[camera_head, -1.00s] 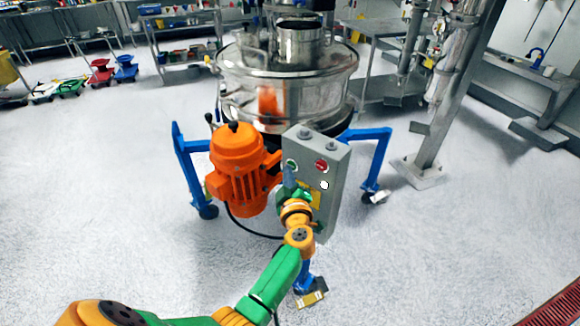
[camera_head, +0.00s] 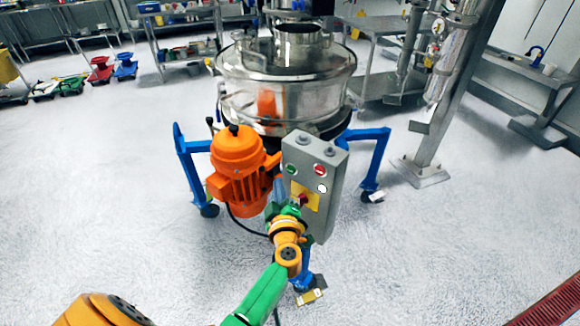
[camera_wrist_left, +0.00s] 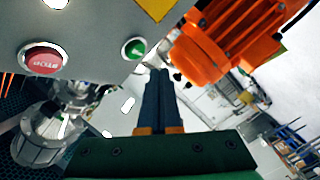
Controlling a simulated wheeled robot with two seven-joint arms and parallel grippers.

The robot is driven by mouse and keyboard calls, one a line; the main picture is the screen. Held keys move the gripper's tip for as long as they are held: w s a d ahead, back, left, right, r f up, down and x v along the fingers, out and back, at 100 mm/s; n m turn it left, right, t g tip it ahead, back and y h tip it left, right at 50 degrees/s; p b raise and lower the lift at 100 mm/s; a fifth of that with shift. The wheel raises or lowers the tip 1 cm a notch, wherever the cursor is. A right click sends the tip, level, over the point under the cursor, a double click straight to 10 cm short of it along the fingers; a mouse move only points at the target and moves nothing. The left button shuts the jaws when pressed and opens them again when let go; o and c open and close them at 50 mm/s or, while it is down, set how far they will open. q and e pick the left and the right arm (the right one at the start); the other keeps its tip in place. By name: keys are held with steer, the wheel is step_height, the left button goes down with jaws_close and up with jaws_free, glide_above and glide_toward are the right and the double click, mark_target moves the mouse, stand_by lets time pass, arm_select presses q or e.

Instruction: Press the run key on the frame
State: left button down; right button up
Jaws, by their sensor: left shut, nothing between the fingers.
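A grey control box (camera_head: 329,206) is on the front of the sifter's frame. Its green button (camera_head: 291,169), the likely run key, is at the upper left, with the red button (camera_head: 320,169) to its right. In the left wrist view the red button (camera_wrist_left: 42,58) reads STOP and the green button (camera_wrist_left: 134,47) is in plain sight. My left gripper (camera_head: 279,184) is shut and empty, just below and left of the green button. In the wrist view its fingertips (camera_wrist_left: 160,72) look apart from the button. My right gripper is not in view.
An orange motor (camera_head: 238,165) stands close to the left of the gripper. A yellow plate with a red knob (camera_head: 303,199) and a white lamp (camera_head: 322,188) are on the box. Blue legs (camera_head: 369,134) carry the steel sifter drum (camera_head: 285,85).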

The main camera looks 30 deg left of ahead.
arm_select(q)
steer(key=s, duration=0.1)
steer(key=s+p, duration=0.1)
steer(key=shift+s+a, duration=0.2)
steer(key=shift+s, duration=0.1)
stand_by(0.5)
steer(key=s+d+f+m+h, duration=0.2)
steer(key=d+f+m+h, duration=0.6)
steer(key=f, duration=0.4)
steer(key=s+d+f+m+g+h, duration=0.35)
steer(key=s+f+m, duration=0.35)
steer(key=s+f, duration=0.5)
steer(key=s+a+f+m+g, duration=0.1)
steer(key=s+f+g, duration=0.3)
steer(key=s, duration=0.7)
steer(key=s+a+f+m+g+y, duration=0.1)
steer(key=s+f+m+g, duration=0.2)
steer(key=s, duration=0.9)
step_height(320, 180, down, 4)
steer(key=shift+s+m+g, duration=0.15)
steer(key=shift+m+g, duration=0.15)
steer(key=shift+g, duration=0.85)
